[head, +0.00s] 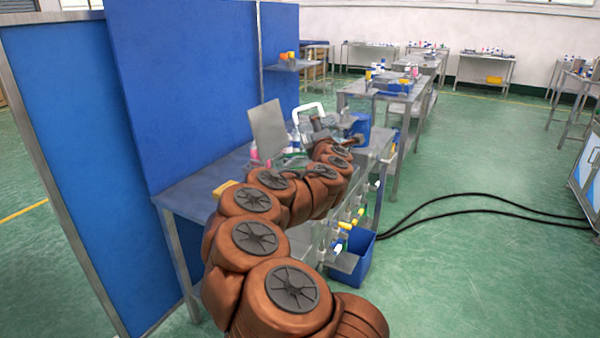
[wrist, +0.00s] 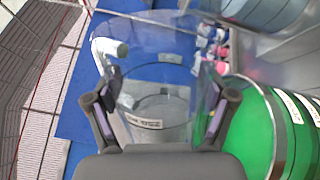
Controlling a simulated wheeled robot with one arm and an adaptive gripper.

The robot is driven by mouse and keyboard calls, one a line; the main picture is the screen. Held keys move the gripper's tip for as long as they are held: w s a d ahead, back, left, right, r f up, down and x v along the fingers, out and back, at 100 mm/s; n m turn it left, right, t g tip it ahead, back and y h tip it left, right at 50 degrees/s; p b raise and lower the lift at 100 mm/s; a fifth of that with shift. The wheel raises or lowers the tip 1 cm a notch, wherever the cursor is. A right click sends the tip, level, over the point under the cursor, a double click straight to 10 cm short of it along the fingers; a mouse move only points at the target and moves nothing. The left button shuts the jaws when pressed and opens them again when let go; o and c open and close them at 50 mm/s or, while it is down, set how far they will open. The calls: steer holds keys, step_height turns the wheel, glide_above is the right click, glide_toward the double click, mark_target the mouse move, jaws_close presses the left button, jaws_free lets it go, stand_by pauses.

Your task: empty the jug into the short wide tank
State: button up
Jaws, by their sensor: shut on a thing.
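My gripper (wrist: 158,118) is shut on a clear see-through jug (wrist: 125,40), with one finger on each side of its wall. A pale label and a grey round shape show through the jug's lower part; I cannot tell how much liquid is in it. A wide round tank with a green face (wrist: 250,125) and a dark rim is close at the right of the wrist view. A second round tank, grey-blue (wrist: 268,12), is at the top right. I cannot tell which is the short wide one.
The metal workbench (head: 185,195) stands against a blue partition (head: 185,90). A grey upright plate (head: 267,130) is near my gripper. Small pink and white items (wrist: 212,45) lie between the tanks. A blue bin (head: 352,258) and black cables (head: 480,203) are on the floor.

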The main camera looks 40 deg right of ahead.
steer(key=shift+s+d+f+m+p, duration=0.15)
steer(key=shift+s+d+m+p, duration=0.2)
steer(key=shift+m, duration=0.5)
steer(key=shift+s+d+f+m+p, duration=0.2)
steer(key=shift+s+m+p, duration=0.1)
steer(key=shift+m, duration=0.55)
steer(key=shift+r, duration=0.1)
steer(key=shift+s+d+r+m+p, duration=0.1)
steer(key=shift+s+d+m+p, duration=0.1)
steer(key=shift+m+p, duration=0.55)
steer(key=shift+s+d+m+p, duration=0.15)
steer(key=shift+d+m+p, duration=0.15)
steer(key=shift+m, duration=0.75)
steer(key=shift+r+m+p, duration=0.4)
steer(key=shift+m+p, duration=0.35)
steer(key=shift+m, duration=0.25)
steer(key=shift+m+p, duration=0.3)
steer(key=shift+m, duration=0.5)
